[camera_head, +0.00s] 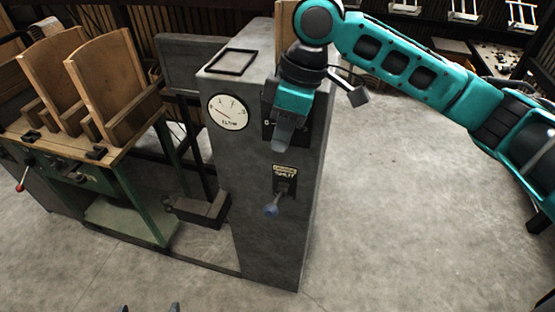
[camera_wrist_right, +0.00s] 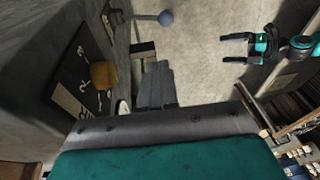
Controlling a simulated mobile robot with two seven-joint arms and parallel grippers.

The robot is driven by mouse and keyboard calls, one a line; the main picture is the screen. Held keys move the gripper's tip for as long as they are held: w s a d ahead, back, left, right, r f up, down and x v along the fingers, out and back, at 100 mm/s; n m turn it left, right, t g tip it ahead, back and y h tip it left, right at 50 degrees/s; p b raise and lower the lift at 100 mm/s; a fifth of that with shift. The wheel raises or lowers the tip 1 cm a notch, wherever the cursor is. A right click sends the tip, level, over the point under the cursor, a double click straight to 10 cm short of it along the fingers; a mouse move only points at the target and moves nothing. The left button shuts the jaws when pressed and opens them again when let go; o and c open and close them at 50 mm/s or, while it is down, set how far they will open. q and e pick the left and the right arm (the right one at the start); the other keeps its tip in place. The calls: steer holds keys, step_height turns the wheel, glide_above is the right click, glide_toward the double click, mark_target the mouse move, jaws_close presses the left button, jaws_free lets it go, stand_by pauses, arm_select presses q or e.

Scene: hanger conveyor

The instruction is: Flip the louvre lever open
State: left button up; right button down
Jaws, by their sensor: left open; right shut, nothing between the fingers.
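A lever with a blue ball knob (camera_head: 271,210) sticks out of the front of a grey cabinet (camera_head: 262,240), below a small label plate too small to read surely. The ball also shows at the top of the right wrist view (camera_wrist_right: 166,18). My right gripper (camera_head: 282,140) is shut and empty, above the lever in front of a dark panel (camera_head: 267,130) that it largely hides. In the right wrist view its fingers (camera_wrist_right: 155,85) are together, apart from the lever. My left gripper (camera_head: 149,307) is open at the bottom edge; it also shows in the right wrist view (camera_wrist_right: 236,48).
A round dial gauge (camera_head: 228,111) is on the cabinet front. A green-framed bench (camera_head: 100,165) with wooden pieces stands left. The floor right of the cabinet is clear.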

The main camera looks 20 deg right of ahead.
steer(key=b, duration=0.2)
glide_above(276, 201)
steer(key=s+a, duration=0.1)
steer(key=s, duration=0.1)
steer(key=x, duration=0.3)
steer(key=d+x, duration=0.1)
steer(key=x, duration=0.3)
steer(key=d+x, duration=0.1)
steer(key=x, duration=0.2)
steer(key=shift+w+f, duration=0.15)
steer(key=shift+f, duration=0.55)
arm_select(q)
steer(key=shift+w+d+f+b, duration=0.3)
steer(key=shift+d+f, duration=0.25)
steer(key=shift+d, duration=0.05)
arm_select(e)
steer(key=shift+s+f, duration=0.25)
steer(key=shift+f, duration=0.4)
arm_select(q)
steer(key=shift+s, duration=0.1)
